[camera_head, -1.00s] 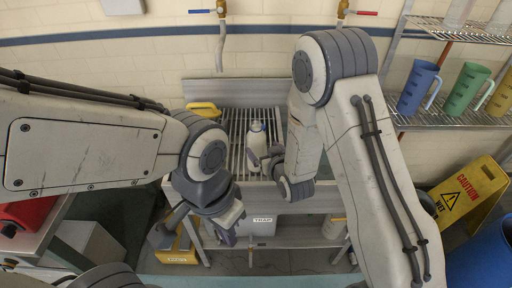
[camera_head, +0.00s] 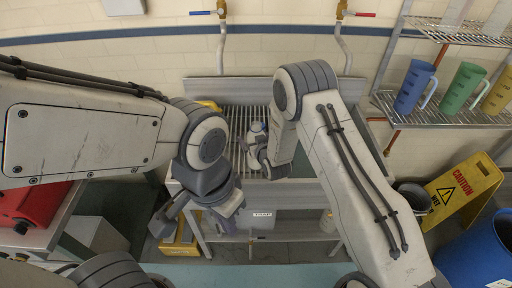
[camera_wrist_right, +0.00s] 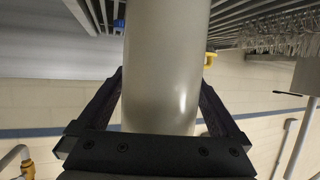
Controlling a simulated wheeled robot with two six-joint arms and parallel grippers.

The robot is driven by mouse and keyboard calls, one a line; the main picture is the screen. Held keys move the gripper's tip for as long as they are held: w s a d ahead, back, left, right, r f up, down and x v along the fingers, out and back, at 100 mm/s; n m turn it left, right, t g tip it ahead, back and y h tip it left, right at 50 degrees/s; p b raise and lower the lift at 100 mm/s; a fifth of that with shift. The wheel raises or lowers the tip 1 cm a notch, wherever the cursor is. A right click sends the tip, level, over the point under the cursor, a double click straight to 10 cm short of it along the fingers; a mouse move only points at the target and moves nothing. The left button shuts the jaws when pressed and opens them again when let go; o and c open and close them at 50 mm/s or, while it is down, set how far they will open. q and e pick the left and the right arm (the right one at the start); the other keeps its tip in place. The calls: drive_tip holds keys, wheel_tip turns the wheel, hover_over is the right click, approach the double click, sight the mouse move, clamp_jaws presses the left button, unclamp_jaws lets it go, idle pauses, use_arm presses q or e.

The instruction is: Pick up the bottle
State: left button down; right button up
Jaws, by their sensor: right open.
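The pale grey bottle (camera_head: 256,143) stands on the slatted rack (camera_head: 236,125) at the back wall, partly hidden by my right gripper (camera_head: 262,160). In the right wrist view the bottle's smooth body (camera_wrist_right: 167,70) fills the middle, between the two dark fingers of my right gripper (camera_wrist_right: 162,85). Those fingers are open, one on each side of the bottle; whether either touches it I cannot tell. My left gripper (camera_head: 197,218) hangs in front of the rack, at lower left of the bottle, with its fingers apart and nothing between them.
A yellow object (camera_head: 208,105) lies at the rack's back left. A wire shelf (camera_head: 450,112) with blue, green and yellow jugs is at right. A yellow caution sign (camera_head: 462,190), a grey bucket (camera_head: 413,197) and a blue bin (camera_head: 480,250) stand on the right floor.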

sight(253, 130)
drive_tip(key=c, duration=1.4)
drive_tip(key=shift+r, duration=0.15)
wheel_tip(253, 130, up, 4)
drive_tip(key=shift+f+b, duration=0.25)
drive_tip(key=shift+b, duration=0.65)
drive_tip(key=d+r+b, duration=0.1)
drive_tip(key=d+r, duration=0.1)
drive_tip(key=d, duration=0.1)
drive_tip(key=s+d+r+b, duration=0.1)
drive_tip(key=d+r, duration=0.2)
drive_tip(key=d, duration=0.1)
drive_tip(key=d+r+b, duration=0.1)
drive_tip(key=d+r, duration=0.1)
drive_tip(key=d, duration=0.2)
drive_tip(key=shift+s+d+r, duration=0.15)
drive_tip(key=shift+s+d, duration=0.1)
drive_tip(key=shift+s, duration=0.15)
drive_tip(key=shift+s+d, duration=0.1)
